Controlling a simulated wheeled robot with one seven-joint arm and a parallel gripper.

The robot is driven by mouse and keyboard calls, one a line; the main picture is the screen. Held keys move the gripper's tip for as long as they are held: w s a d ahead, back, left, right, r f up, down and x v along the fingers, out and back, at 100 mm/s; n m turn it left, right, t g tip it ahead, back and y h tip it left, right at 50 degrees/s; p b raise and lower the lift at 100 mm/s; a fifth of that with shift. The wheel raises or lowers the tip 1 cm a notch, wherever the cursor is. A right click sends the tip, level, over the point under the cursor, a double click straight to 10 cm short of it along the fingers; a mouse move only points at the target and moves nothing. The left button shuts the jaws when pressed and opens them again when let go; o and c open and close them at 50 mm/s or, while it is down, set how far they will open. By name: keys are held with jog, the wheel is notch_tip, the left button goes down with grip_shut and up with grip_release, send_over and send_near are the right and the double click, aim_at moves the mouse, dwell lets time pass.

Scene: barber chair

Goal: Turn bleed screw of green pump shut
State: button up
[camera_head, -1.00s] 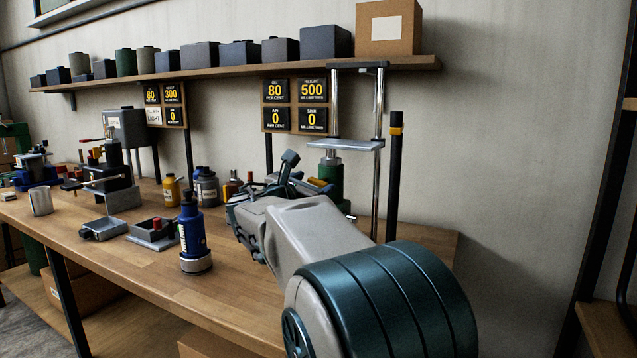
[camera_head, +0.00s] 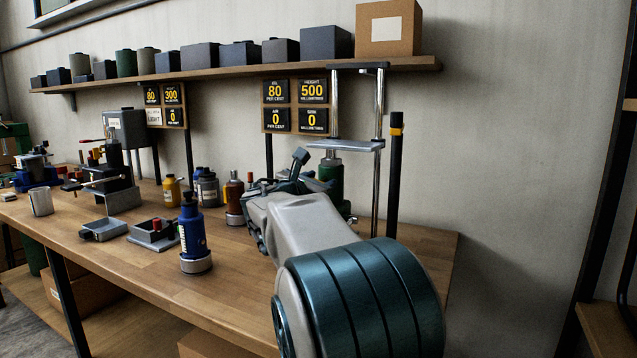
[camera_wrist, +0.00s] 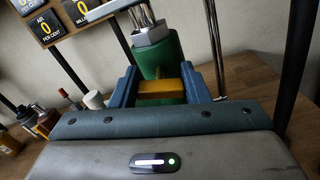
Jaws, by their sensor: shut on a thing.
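The green pump (camera_head: 332,171) stands at the back right of the bench, below the metal press plate, and its lower part is largely hidden by my arm in the head view. In the wrist view the green pump body (camera_wrist: 157,52) is straight ahead. A brass-yellow piece (camera_wrist: 160,87), which looks like its bleed screw, sits low on its front. My gripper (camera_wrist: 158,84) has its two blue fingers on either side of this piece and is shut on it. The fingertips' contact is not clear in the head view.
A chrome press frame (camera_head: 379,150) rises around the pump, with a black post (camera_head: 395,170) to its right. A blue bottle (camera_head: 192,235) and a brown bottle (camera_head: 234,197) stand left of my arm. Signs (camera_head: 295,106) on the wall read 80, 500, 0 and 0.

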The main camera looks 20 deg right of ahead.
jog(key=shift+f+m+b, duration=0.15)
jog(key=shift+m+b, duration=0.15)
jog(key=shift+b, duration=0.1)
jog(key=m+b, duration=0.2)
jog(key=b, duration=0.1)
jog(key=shift+d+f+m, duration=0.1)
jog(key=shift+f+m, duration=0.1)
jog(key=shift+m, duration=0.2)
jog(key=m+b, duration=0.4)
jog(key=shift+s+f+b, duration=0.1)
jog(key=shift+b, duration=0.3)
jog(key=m+b, duration=0.3)
jog(key=m, duration=0.1)
jog(key=shift+m+b, duration=1.45)
jog(key=shift+m, duration=0.45)
jog(key=o, duration=1)
jog(key=shift+s, duration=0.1)
